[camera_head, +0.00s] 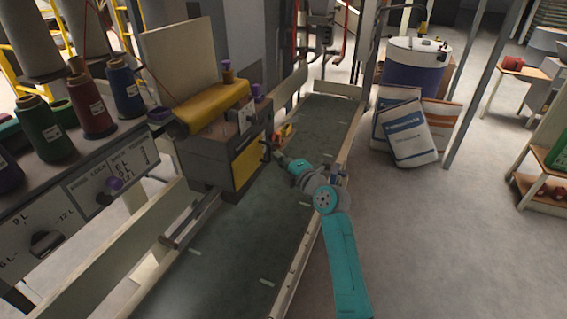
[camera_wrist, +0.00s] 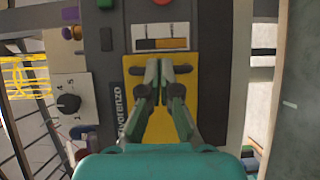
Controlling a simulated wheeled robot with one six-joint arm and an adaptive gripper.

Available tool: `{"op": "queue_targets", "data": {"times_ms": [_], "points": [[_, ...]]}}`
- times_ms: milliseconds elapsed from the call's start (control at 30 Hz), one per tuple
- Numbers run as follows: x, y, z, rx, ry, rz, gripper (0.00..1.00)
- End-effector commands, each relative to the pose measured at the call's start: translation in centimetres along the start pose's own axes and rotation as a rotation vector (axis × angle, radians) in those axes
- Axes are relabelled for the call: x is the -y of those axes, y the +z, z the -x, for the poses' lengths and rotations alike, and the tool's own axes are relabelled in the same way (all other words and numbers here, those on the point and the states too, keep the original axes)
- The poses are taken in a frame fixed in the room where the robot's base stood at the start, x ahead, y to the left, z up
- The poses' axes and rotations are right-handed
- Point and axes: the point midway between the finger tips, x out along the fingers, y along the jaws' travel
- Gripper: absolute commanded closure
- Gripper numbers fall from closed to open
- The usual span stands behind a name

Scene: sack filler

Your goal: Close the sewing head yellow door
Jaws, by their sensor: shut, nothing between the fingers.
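The sewing head (camera_head: 212,150) is a dark grey box mounted beside the conveyor, with a curved yellow cover on top (camera_head: 212,106). Its yellow door (camera_head: 248,163) is a flat panel on the side facing the conveyor. It looks flush or nearly flush with the box; a small gap cannot be told. In the wrist view the yellow door (camera_wrist: 191,82) faces me squarely, partly hidden behind my fingers. My gripper (camera_head: 267,151) is shut and empty, its tips in front of the door's upper part in the wrist view (camera_wrist: 160,66). Whether they touch it cannot be told.
The green conveyor belt (camera_head: 220,255) runs below my arm, with rails along both sides. A panel with thread spools and a black knob (camera_head: 46,243) is at left. White sacks (camera_head: 412,137) lean by a drum (camera_head: 413,68) at right.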

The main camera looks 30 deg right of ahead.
Motion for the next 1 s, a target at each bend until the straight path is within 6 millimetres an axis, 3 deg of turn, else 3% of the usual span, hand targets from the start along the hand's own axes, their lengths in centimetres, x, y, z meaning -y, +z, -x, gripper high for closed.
{"op": "queue_targets", "data": {"times_ms": [500, 833, 1000], "points": [[0.0, -0.1, -1.6, 0.000, -0.001, 0.000, 1.00], [-0.1, -0.1, -1.6, 0.000, 0.001, 0.000, 1.00], [-0.1, -0.1, -0.3, 0.001, 0.001, 0.000, 1.00]]}}
